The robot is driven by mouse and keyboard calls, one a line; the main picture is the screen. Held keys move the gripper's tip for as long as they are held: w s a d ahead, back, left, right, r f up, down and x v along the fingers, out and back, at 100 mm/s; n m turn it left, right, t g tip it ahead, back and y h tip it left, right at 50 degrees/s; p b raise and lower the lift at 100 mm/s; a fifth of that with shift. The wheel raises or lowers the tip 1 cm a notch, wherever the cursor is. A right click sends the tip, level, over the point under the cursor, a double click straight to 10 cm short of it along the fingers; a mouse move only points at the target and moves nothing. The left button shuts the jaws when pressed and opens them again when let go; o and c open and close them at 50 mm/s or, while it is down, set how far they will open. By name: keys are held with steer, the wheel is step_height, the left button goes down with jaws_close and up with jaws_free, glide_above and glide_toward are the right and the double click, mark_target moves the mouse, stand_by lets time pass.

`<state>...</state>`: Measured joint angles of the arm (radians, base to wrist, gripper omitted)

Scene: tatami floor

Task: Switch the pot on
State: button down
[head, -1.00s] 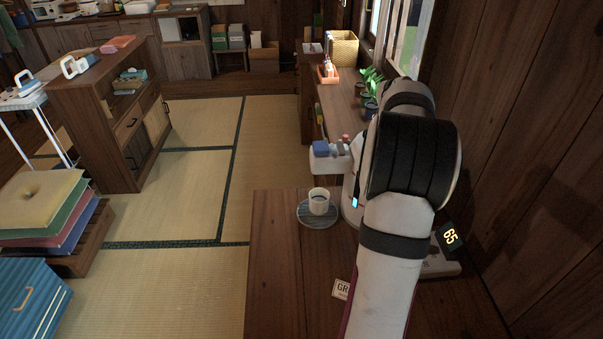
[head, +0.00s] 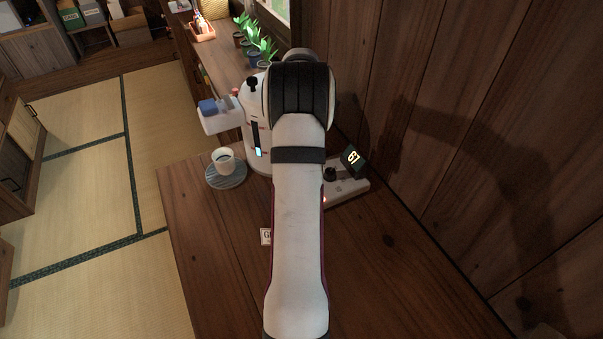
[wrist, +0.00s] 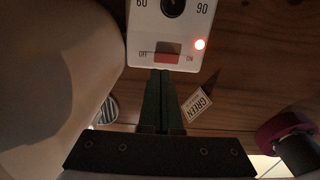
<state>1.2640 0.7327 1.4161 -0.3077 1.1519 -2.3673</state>
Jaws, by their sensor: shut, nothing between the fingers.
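The white pot (head: 256,132) stands on the wooden table in the head view, partly behind my arm, with a small lit blue strip low on its front. Beside it is a white control box (head: 347,190) with a black knob and a tilted display (head: 352,159) of glowing digits, apparently 61.
A cup (head: 223,160) sits on a striped saucer (head: 226,176) left of the pot. A small GREEN label card (wrist: 198,104) lies near my fingers. Potted plants (head: 256,45) line the shelf behind. A wooden wall (head: 440,110) closes the right side.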

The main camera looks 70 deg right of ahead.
step_height(320, 180, down, 6)
steer(key=shift+f, duration=0.1)
stand_by(0.4)
steer(key=shift+w+f, duration=0.1)
steer(key=shift+f, duration=0.1)
steer(key=shift+s+a+r, duration=0.25)
steer(key=shift+s+a, duration=0.25)
steer(key=shift+s, duration=0.05)
